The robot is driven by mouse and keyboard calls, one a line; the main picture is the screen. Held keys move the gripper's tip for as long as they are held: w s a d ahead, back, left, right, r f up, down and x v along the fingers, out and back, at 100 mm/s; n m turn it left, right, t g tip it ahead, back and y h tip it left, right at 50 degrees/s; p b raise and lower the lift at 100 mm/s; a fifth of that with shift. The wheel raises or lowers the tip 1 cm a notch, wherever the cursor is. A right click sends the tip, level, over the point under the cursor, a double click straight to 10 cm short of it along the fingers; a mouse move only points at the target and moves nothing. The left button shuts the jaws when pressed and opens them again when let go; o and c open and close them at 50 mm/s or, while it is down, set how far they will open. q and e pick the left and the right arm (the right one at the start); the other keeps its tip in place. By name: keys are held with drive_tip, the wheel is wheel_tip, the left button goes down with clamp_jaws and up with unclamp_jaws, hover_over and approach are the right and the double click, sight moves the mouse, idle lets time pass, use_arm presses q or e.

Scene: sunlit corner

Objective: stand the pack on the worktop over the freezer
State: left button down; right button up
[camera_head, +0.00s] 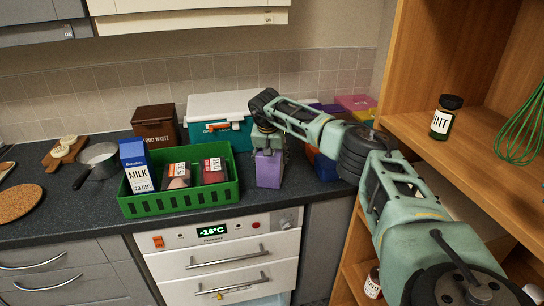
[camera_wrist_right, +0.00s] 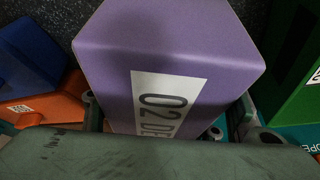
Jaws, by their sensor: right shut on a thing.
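The purple pack (camera_head: 269,170) is upright at the worktop (camera_head: 285,200), right of the green crate and above the freezer (camera_head: 227,262), whose display reads -18°C. I cannot tell whether its base touches the worktop. My right gripper (camera_head: 268,147) comes down on the pack from above and is shut on it. In the right wrist view the pack (camera_wrist_right: 190,38) fills the middle, with a white label reading "02 DE", between the fingers of the right gripper (camera_wrist_right: 170,125). My left gripper is not in view.
The green crate (camera_head: 181,205) holds a milk carton (camera_head: 136,166) and dark red packs (camera_head: 214,170). Behind stand a brown food waste bin (camera_head: 155,124) and a teal cool box (camera_head: 222,108). Blue and orange boxes (camera_head: 326,168) are close on the right. A wooden shelf (camera_head: 440,140) is further right.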

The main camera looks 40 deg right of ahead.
drive_tip(key=o, duration=1.6)
drive_tip(key=shift+o, duration=0.2)
drive_tip(key=b+v, duration=0.1)
drive_tip(key=v, duration=1.1)
drive_tip(key=shift+r, duration=0.1)
